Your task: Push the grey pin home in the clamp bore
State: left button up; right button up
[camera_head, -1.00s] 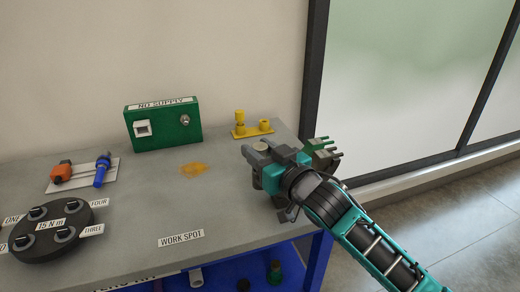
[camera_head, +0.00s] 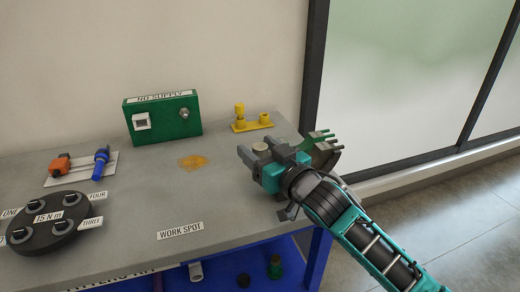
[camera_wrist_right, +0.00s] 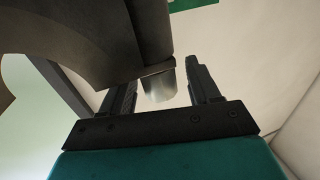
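My right gripper (camera_head: 262,152) is over the right end of the bench, its fingers pointing up-left. In the right wrist view its two fingers (camera_wrist_right: 162,88) stand apart with a gap between them. A light grey cylinder, which looks like the grey pin (camera_wrist_right: 158,86), sticks out from a dark grey body, apparently the clamp (camera_wrist_right: 95,40). The pin shows between the fingers with room on both sides. In the head view a pale round end (camera_head: 260,146) shows between the fingers. The bore and the pin's depth are hidden. My left gripper is out of view.
A green NO SUPPLY box (camera_head: 163,120) and a yellow fixture (camera_head: 251,122) stand at the back. A black dial (camera_head: 48,222) and a blue and an orange tool (camera_head: 101,163) are at left. The WORK SPOT area (camera_head: 180,231) is clear.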

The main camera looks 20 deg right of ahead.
jog(key=shift+o, duration=0.5)
jog(key=v, duration=1.3)
jog(key=shift+f, duration=0.1)
jog(key=s+a+f+g+h, duration=0.1)
jog(key=s+f+g, duration=0.2)
jog(key=f, duration=1)
jog(key=s+a+f+g+h+p, duration=0.1)
jog(key=s+f+g+h, duration=0.1)
jog(key=s+f, duration=0.6)
notch_tip(320, 180, down, 6)
jog(key=shift+s+f+m+g, duration=0.2)
jog(key=shift+m+g, duration=0.2)
jog(key=shift+g, duration=0.3)
jog(key=shift+r, duration=0.1)
